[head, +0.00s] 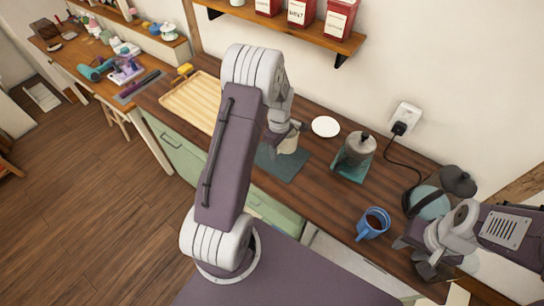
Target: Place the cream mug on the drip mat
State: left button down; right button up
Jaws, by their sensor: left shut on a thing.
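The cream mug (288,144) is at the middle of the head view, partly hidden by my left gripper (284,134). My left gripper is shut on the mug from above and to the left. The drip mat (281,168) is a flat dark grey-green rectangle on the wooden counter. The mug appears over the mat's back part; I cannot tell whether it touches the mat. My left arm hides the mat's left side. My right gripper (434,265) is at the lower right, near the counter's front edge, and its jaws are unclear.
A white saucer (325,126) lies behind the mat. A moka pot (360,145) on a teal stand is to the right. A blue mug (373,223) with dark contents and a teal kettle (430,202) stand near my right arm. A wooden tray (190,100) lies left.

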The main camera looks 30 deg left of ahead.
aim_at(271, 165)
pick_arm(q)
jog(key=shift+s+a+f, duration=0.4)
jog(key=shift+a+f, duration=0.05)
jog(key=shift+a, duration=0.15)
jog(key=shift+s+a+f, duration=0.35)
jog(key=shift+a+f, duration=0.1)
jog(key=shift+a, duration=0.15)
notch_tip(271, 165, down, 3)
jog(key=shift+d+f+p, duration=0.1)
jog(key=shift+d+p, duration=0.05)
jog(key=shift+p, duration=0.4)
jog(key=shift+f, duration=0.55)
jog(key=c, duration=0.8)
grip_release()
